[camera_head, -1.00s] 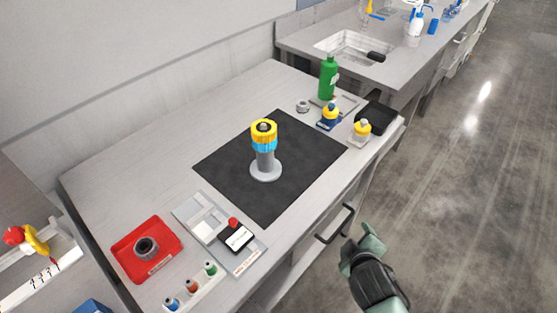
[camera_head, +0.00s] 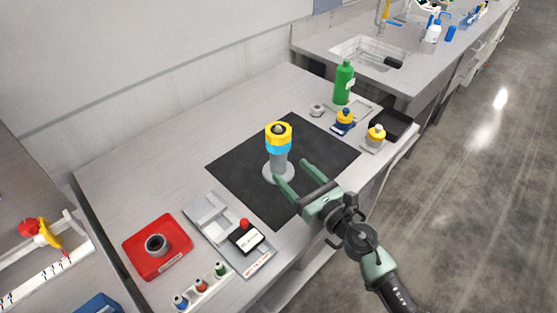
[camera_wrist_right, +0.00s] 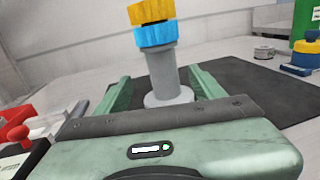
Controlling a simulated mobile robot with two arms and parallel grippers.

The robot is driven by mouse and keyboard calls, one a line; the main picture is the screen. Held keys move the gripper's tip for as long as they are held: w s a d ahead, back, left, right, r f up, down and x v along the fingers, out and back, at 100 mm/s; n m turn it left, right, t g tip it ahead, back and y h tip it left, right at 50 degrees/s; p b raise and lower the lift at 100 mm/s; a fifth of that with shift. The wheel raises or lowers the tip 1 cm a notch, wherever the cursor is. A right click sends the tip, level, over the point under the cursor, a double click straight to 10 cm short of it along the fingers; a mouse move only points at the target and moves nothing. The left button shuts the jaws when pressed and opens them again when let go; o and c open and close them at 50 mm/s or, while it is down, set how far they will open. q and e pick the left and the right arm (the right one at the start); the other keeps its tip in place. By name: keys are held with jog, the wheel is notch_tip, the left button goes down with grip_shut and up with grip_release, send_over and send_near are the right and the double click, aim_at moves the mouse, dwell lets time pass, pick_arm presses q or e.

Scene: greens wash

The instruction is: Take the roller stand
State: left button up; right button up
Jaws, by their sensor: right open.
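The roller stand (camera_head: 279,160) stands upright on the black mat (camera_head: 236,153). It has a grey round base and post, a blue ring and a yellow top with a dark centre. It also shows in the right wrist view (camera_wrist_right: 168,78), ahead of the palm. My right gripper (camera_head: 291,171) is open over the mat, its fingers pointing at the stand. In the wrist view one finger lies to each side of the post in the picture; the stand appears at or just beyond the fingertips, and I cannot tell if they touch it. My left gripper is not in view.
A red tray (camera_head: 133,258) with a dark ring and a grey board (camera_head: 203,209) with a red-knobbed device lie at front left. Small vials (camera_head: 201,285) stand nearby. A green bottle (camera_head: 344,84), yellow-topped bottles (camera_head: 376,138) and a black tray (camera_head: 404,124) stand at the right end.

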aim_at(284, 161)
jog(key=shift+w+a, duration=0.25)
jog(key=shift+a, duration=0.1)
jog(key=x, duration=0.7)
jog(key=shift+w+d, duration=0.2)
jog(key=shift+d, duration=0.05)
jog(key=shift+r, duration=0.15)
grip_shut()
